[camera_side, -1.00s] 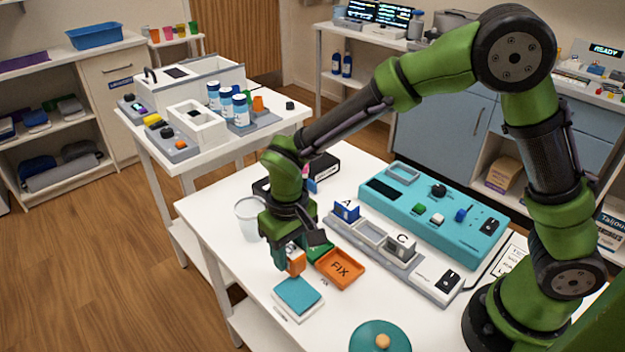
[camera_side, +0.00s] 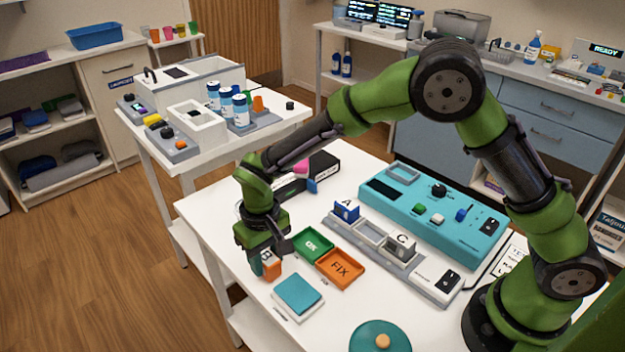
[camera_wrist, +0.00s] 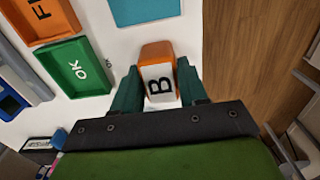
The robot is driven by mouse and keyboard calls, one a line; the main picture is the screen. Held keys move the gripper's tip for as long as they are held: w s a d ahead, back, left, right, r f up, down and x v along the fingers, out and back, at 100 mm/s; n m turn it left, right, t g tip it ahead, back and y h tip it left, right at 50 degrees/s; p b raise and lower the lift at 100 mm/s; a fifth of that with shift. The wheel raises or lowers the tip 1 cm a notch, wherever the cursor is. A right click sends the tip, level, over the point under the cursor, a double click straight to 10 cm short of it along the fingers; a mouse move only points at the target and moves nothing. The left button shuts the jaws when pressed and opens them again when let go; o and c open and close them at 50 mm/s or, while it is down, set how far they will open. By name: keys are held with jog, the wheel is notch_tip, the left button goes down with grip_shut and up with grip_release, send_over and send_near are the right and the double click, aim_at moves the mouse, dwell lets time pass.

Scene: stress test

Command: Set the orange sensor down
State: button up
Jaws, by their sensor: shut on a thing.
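The orange sensor (camera_side: 271,266), a small block with a white face marked B, is between the fingers of my gripper (camera_side: 262,262). It also shows in the wrist view (camera_wrist: 158,50), with one dark green finger of my gripper (camera_wrist: 160,88) on each side. The gripper is shut on it near the table's left edge. I cannot tell whether its underside touches the white table. The green OK tray (camera_side: 313,244) and the orange FIX tray (camera_side: 340,269) are to the right and look empty. The teal-topped pad (camera_side: 298,294) is below right of the sensor.
A grey rack holds blue block A (camera_side: 346,210) and grey block C (camera_side: 402,246). Behind it is a teal console (camera_side: 440,225). A round teal lid (camera_side: 380,338) lies in front. The table's edge and the wooden floor (camera_wrist: 245,50) are close to the gripper.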

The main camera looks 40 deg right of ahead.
aim_at(266, 256)
jog(key=o, duration=1.1)
jog(key=shift+f, duration=0.1)
jog(key=s+d+r+m+t+y, duration=0.1)
jog(key=d+r, duration=0.2)
jog(key=r, duration=0.6)
jog(key=s+d+r, duration=0.1)
jog(key=d+r, duration=0.2)
jog(key=r, duration=0.6)
jog(key=s+d+r+m+t, duration=0.1)
jog(key=s+d+r+t, duration=0.1)
jog(key=s+d, duration=0.4)
jog(key=s+d+r+m+t+y, duration=0.1)
jog(key=s+d+t, duration=0.3)
jog(key=s, duration=0.5)
jog(key=d+r+m, duration=0.1)
jog(key=d, duration=0.1)
jog(key=shift+s+d+r, duration=0.25)
jog(key=shift+d+r, duration=0.1)
